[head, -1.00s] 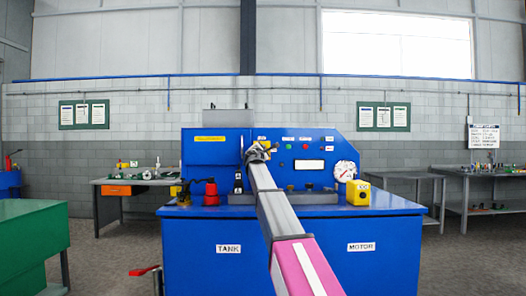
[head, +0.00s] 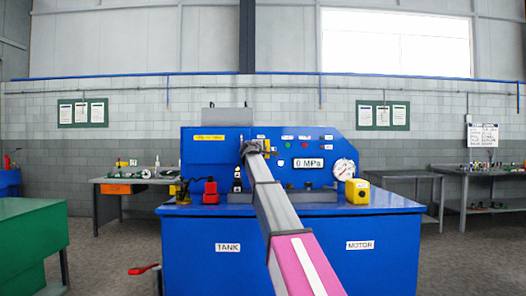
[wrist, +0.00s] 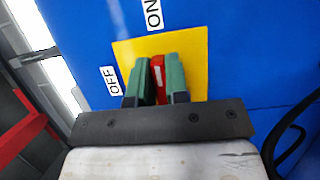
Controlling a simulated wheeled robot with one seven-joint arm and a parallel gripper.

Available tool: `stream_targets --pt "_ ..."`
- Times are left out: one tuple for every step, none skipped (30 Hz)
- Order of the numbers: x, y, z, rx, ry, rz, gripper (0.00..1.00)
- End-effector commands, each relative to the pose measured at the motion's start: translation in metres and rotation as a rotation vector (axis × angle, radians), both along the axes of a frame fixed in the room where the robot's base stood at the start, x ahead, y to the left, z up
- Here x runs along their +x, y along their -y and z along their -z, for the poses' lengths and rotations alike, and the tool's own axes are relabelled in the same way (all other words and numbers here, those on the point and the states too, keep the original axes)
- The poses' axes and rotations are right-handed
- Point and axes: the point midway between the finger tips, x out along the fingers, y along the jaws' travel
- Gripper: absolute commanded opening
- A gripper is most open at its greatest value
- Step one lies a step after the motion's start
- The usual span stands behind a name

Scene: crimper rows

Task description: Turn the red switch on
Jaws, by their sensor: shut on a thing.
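The red switch (wrist: 158,74) sits on a yellow plate (wrist: 195,50) on the blue panel in the wrist view. Its handle points roughly up, towards the ON label (wrist: 153,13); the OFF label (wrist: 111,80) is at left. My gripper (wrist: 158,80) is shut on the switch, with one green finger on each side. In the head view my gripper (head: 251,148) is at the panel and hides the switch. The panel display (head: 308,163) reads "0 MPa".
The blue machine (head: 300,255) carries a pressure gauge (head: 345,172), a yellow box (head: 357,192) and a red-and-black part (head: 210,191) on its top. A green bench (head: 30,235) stands at left. A black cable (wrist: 275,150) shows at right in the wrist view.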

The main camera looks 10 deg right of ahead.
Motion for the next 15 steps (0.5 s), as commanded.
stream_targets --pt "-0.0004 0.0005 0.0006 0.007 0.0 0.001 0.0" --pt "-0.0003 0.0005 0.0007 0.01 0.0 0.001 0.0" --pt "-0.0004 0.0005 0.0008 0.013 0.0 0.001 0.0" --pt "-0.0004 0.0005 0.0009 0.014 0.001 0.001 0.0" --pt "-0.0004 0.0005 0.0009 0.016 0.001 0.001 0.0" --pt "-0.0004 0.0006 0.0009 0.016 0.002 0.001 0.0" --pt "-0.0004 0.0006 0.0009 0.016 0.002 0.001 0.0" --pt "-0.0004 0.0006 0.0009 0.017 0.002 0.001 0.0" --pt "-0.0005 0.0005 0.001 0.017 0.002 0.001 0.0" --pt "-0.0005 0.0005 0.001 0.017 0.002 0.001 0.0" --pt "-0.0006 0.0006 0.001 0.017 0.002 0.001 0.0" --pt "-0.0006 0.0006 0.001 0.017 0.002 0.001 0.0" --pt "-0.0006 0.0006 0.001 0.017 0.002 0.001 0.0" --pt "-0.0005 0.0006 0.0011 0.018 0.001 0.001 0.0" --pt "-0.0005 0.0006 0.0011 0.018 0.001 0.001 0.21"
